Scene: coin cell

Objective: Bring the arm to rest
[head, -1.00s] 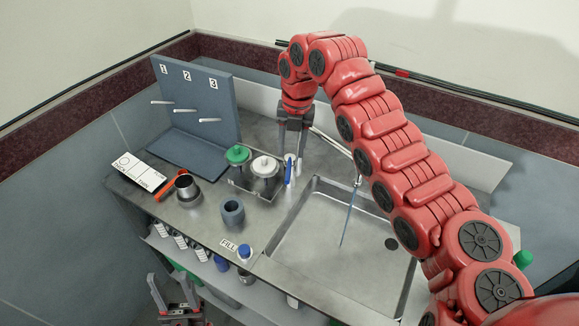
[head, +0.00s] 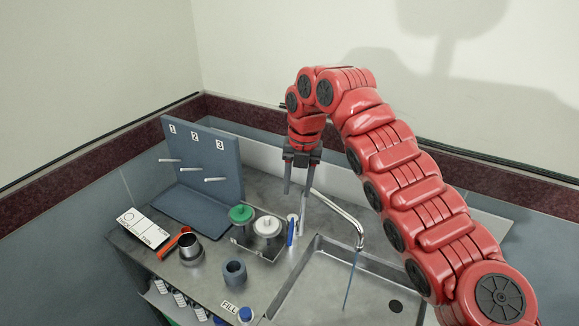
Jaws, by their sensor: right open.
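My right arm comes in from the lower right and arches over the sink. Its right gripper (head: 296,188) points down at the back of the counter, beside the base of the faucet (head: 342,215). Its two fingers are apart with nothing visible between them. A blue pen-like item (head: 291,231) stands just in front of and below the fingers. My left gripper does not show in the head view now.
The sink (head: 345,285) lies at the right. A tray (head: 270,254) with green-lidded (head: 240,215) and white-lidded (head: 267,227) containers stands left of the gripper. A pegboard (head: 203,160) numbered 1 to 3, a metal cup (head: 190,248) and a grey cup (head: 235,273) stand farther left.

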